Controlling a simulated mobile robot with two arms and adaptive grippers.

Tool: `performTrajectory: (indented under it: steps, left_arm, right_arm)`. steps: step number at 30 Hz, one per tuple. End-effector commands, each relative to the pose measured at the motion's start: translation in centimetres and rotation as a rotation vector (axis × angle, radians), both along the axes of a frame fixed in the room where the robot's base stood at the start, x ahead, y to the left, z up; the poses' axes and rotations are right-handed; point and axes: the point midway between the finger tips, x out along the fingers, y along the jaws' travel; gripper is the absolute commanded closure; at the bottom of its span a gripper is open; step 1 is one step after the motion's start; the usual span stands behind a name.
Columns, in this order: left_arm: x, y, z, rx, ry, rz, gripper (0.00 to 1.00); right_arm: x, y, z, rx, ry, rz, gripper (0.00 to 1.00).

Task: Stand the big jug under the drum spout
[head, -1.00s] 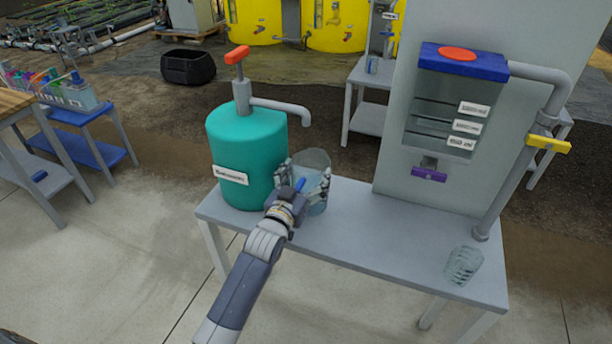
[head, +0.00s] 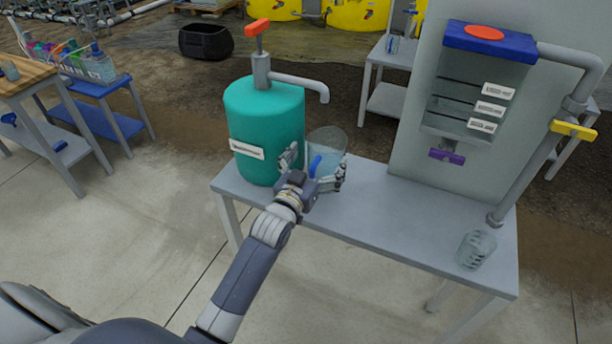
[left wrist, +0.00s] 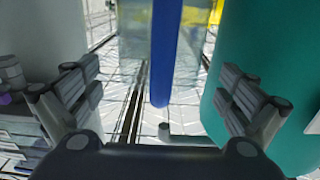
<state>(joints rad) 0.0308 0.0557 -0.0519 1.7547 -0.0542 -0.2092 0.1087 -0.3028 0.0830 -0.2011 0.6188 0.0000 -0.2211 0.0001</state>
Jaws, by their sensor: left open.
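The big jug (head: 328,146) is clear, with a blue handle (head: 315,166). It stands upright on the grey table beside the teal drum (head: 262,130), below the end of the drum spout (head: 322,92). My left gripper (head: 314,170) is open in front of the jug, its fingers spread to either side of the handle. In the left wrist view the blue handle (left wrist: 165,50) hangs between the spread fingers with clear gaps on both sides, and the jug wall (left wrist: 135,45) is behind it. The jug's base is partly hidden by my gripper. My right gripper is out of view.
The drum has an orange-topped pump (head: 257,30). A smaller clear beaker (head: 476,249) stands at the table's right end. A grey panel unit (head: 415,150) with a purple valve (head: 446,157) stands at the back right. The table's middle (head: 400,215) is clear.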

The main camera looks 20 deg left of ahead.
Motion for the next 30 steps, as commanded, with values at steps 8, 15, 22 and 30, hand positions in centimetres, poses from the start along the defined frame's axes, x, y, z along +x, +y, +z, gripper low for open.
performTrajectory:
  steps: [8,15,22,30]
  left_arm:
    - [-5.6,0.3,-0.2,0.000,0.003,0.001,0.02]
    - [-8.5,0.4,-0.1,0.000,0.001,0.001,0.02]
    - [-9.3,0.4,0.0,0.000,0.000,0.001,0.02]
    - [-9.2,0.4,0.0,0.000,0.000,0.001,0.02]
  right_arm:
    - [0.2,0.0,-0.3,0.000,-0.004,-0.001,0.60]
    - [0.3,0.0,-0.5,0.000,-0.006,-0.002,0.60]
    - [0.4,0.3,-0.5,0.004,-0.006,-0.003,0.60]
    - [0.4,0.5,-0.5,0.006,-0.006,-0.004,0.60]
